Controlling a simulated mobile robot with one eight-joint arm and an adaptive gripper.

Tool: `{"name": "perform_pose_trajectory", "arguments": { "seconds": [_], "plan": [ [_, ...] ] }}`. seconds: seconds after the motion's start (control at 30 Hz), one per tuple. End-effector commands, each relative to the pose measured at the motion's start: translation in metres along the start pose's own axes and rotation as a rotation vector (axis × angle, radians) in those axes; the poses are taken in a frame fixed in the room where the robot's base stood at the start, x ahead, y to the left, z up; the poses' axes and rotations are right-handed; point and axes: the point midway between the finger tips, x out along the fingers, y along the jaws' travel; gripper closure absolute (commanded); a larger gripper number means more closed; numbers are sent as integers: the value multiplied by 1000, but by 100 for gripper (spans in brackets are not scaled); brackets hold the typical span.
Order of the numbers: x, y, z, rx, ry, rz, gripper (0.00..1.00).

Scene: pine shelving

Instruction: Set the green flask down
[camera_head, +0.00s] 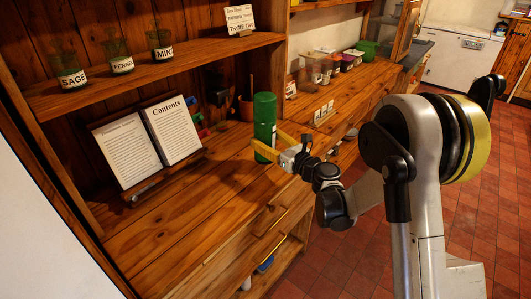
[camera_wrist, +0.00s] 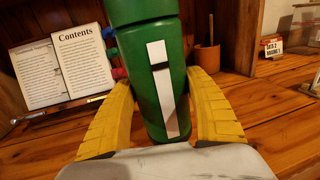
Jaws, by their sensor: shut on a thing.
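The green flask (camera_head: 265,122) is upright at the right part of the pine counter in the head view. In the wrist view the flask (camera_wrist: 150,70) fills the middle, with a white strip on its side. My gripper (camera_head: 268,147) has its yellow fingers on both sides of the flask's lower part, shut on it. The fingers also show in the wrist view (camera_wrist: 162,110). The flask's base looks at or close to the counter (camera_head: 200,215), but I cannot tell whether it touches.
An open book (camera_head: 150,140) on a stand is left of the flask. A brown pot (camera_head: 247,108) stands behind it. Labelled jars (camera_head: 68,70) are on the shelf above. Several containers (camera_head: 330,65) line the counter further back. The counter's front left is clear.

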Motion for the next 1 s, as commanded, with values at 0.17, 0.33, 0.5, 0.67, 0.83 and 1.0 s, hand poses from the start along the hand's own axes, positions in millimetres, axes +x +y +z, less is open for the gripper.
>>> {"name": "perform_pose_trajectory", "arguments": {
  "seconds": [0.17,0.33,0.5,0.67,0.83,1.0],
  "plan": [
    [1,0,-18,1,0,-1,79],
    [1,0,-41,1,0,-1,79],
    [0,0,-40,1,0,-1,79],
    [0,0,-42,1,0,0,79],
    [0,0,-43,0,0,0,16],
    [0,0,-43,0,0,0,16]
  ]
}}
